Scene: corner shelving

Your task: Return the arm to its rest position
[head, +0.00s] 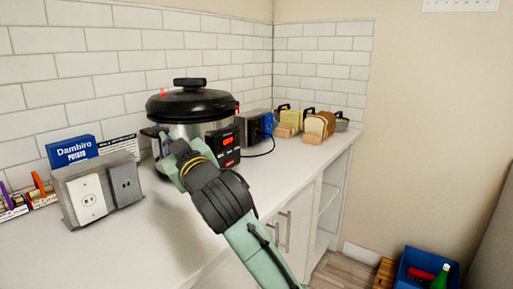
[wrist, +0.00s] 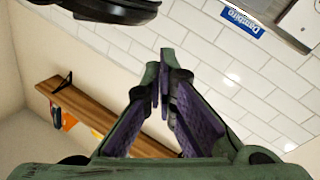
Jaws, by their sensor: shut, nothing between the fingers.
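My arm reaches in from the lower right of the head view over the white counter. My gripper (head: 158,138) is in front of the left side of a steel pressure cooker (head: 192,131) with a black lid. I cannot tell whether it touches the cooker. In the wrist view my gripper (wrist: 165,62) is shut, its purple-padded fingers together at the tips with nothing between them. A dark rounded edge, probably the cooker's lid (wrist: 115,10), shows at the top of that view.
A grey outlet box (head: 98,188) and a blue Dambiro box (head: 72,151) stand left of the cooker. Bread slices in wooden holders (head: 318,127) stand at the far right. A blue crate (head: 415,262) is on the floor. The wrist view shows a wooden wall shelf (wrist: 92,108).

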